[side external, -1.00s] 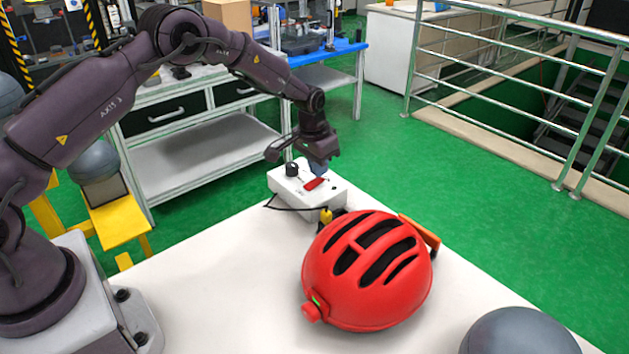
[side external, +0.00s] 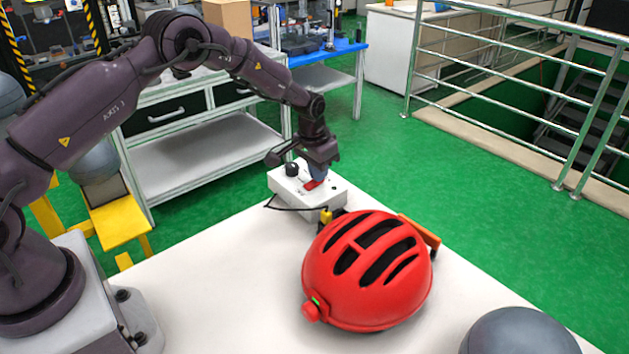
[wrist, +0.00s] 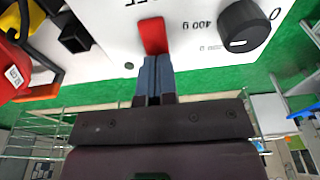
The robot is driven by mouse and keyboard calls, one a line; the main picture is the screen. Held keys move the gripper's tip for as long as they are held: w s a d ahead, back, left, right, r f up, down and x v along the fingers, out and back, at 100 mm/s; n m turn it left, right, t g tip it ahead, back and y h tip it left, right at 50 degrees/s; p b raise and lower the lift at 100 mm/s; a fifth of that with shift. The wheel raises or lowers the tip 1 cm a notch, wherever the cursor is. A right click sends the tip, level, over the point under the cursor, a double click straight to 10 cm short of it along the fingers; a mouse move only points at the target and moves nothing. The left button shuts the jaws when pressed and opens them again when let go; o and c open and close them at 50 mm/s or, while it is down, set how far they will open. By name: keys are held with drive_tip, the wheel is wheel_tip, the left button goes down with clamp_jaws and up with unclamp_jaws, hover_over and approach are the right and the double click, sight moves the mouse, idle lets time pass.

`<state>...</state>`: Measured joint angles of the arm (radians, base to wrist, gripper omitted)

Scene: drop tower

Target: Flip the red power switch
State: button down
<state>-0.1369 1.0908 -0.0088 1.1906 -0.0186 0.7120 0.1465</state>
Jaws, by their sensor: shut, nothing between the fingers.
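The red power switch (side external: 312,184) sits on top of a white control box (side external: 283,186) at the far end of the white table. In the wrist view the switch (wrist: 153,37) is a red lever on the white panel (wrist: 100,27). My gripper (side external: 318,180) points down over the box. In the wrist view my gripper's fingers (wrist: 153,60) are together with nothing between them, and their tips are at the near end of the red lever. I cannot tell whether they press on it.
A black knob (wrist: 245,26) stands beside the switch on the panel. A red helmet (side external: 368,275) lies on the table in front of the box, with a yellow plug and cable between them. A grey dome (side external: 520,335) is at the front right.

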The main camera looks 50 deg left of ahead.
sight(309, 186)
drive_tip(key=shift+r, duration=3.45)
drive_tip(key=s, duration=0.1)
drive_tip(key=s+f, duration=0.1)
drive_tip(key=s+g, duration=0.1)
drive_tip(key=shift+d+f, duration=0.2)
drive_tip(key=shift+f, duration=0.1)
drive_tip(key=s+d+r+t, duration=0.2)
drive_tip(key=s+d+r, duration=0.1)
drive_tip(key=s+r, duration=0.9)
drive_tip(key=s+d+r+t, duration=0.2)
drive_tip(key=s+r, duration=0.9)
drive_tip(key=s, duration=0.9)
drive_tip(key=shift+d+r+t, duration=0.4)
drive_tip(key=shift+d, duration=0.35)
drive_tip(key=shift+w+f, duration=0.1)
